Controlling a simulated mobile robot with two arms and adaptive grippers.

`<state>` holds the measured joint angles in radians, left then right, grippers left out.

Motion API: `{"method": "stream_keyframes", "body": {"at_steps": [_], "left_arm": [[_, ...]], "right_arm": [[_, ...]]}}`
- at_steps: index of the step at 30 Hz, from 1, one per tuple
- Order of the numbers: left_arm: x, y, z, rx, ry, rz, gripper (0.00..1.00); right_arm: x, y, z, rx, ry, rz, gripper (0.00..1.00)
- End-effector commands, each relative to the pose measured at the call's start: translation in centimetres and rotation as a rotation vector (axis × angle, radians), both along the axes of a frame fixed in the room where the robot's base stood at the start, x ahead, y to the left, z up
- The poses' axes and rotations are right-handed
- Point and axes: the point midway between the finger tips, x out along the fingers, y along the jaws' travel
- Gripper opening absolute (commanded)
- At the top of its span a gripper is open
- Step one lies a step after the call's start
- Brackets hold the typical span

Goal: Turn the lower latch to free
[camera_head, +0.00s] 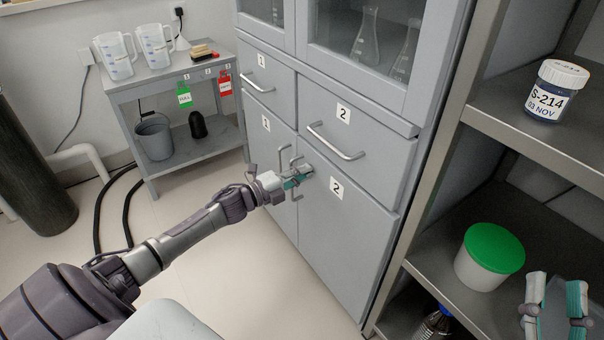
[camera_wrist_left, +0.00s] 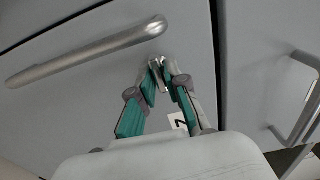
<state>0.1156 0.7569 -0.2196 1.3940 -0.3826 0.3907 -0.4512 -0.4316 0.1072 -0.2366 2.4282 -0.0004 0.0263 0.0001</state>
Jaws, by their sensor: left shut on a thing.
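The lower cabinet (camera_head: 345,245) has two doors marked 1 and 2 with upright bar handles near their shared edge. My left gripper (camera_head: 301,177) is at the upper inner corner of door 2. The left wrist view shows its green-padded fingertips (camera_wrist_left: 164,76) shut on a small metal latch (camera_wrist_left: 155,62) by the seam. The fingers hide most of the latch, so its turn angle cannot be told. My right gripper (camera_head: 556,308) is at the lower right, fingers apart, before the shelf.
Drawer handle 2 (camera_head: 336,143) is just above my left gripper; door handles (camera_wrist_left: 296,100) are close by in the wrist view. The shelf unit (camera_head: 545,155) at right holds a labelled jar (camera_head: 548,91) and a green-lidded tub (camera_head: 490,256). A cart (camera_head: 185,75) stands back left.

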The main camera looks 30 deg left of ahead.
Motion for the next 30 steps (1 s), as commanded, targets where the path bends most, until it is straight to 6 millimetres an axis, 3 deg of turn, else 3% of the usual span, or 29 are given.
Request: {"method": "stream_keyframes", "body": {"at_steps": [12, 13, 17, 26, 30], "left_arm": [[-0.1, -0.2, -0.2, 0.006, 0.000, -0.004, 0.00], [-0.1, -0.2, -0.2, 0.006, 0.000, -0.004, 0.16], [-0.1, -0.1, -0.1, 0.006, -0.001, -0.003, 0.35], [-0.1, 0.0, -0.1, 0.006, -0.001, -0.001, 0.35], [-1.2, 0.4, -0.2, 0.006, 0.001, -0.001, 0.35]], "right_arm": [[0.0, 0.1, 0.1, 0.002, -0.006, 0.001, 0.40], [0.0, 0.1, 0.1, 0.002, -0.006, 0.001, 0.40], [0.0, 0.1, 0.1, 0.002, -0.006, 0.001, 0.40], [0.0, 0.0, 0.2, 0.002, -0.007, -0.001, 0.40], [0.0, 0.0, 0.2, 0.002, -0.006, 0.000, 0.40]]}}
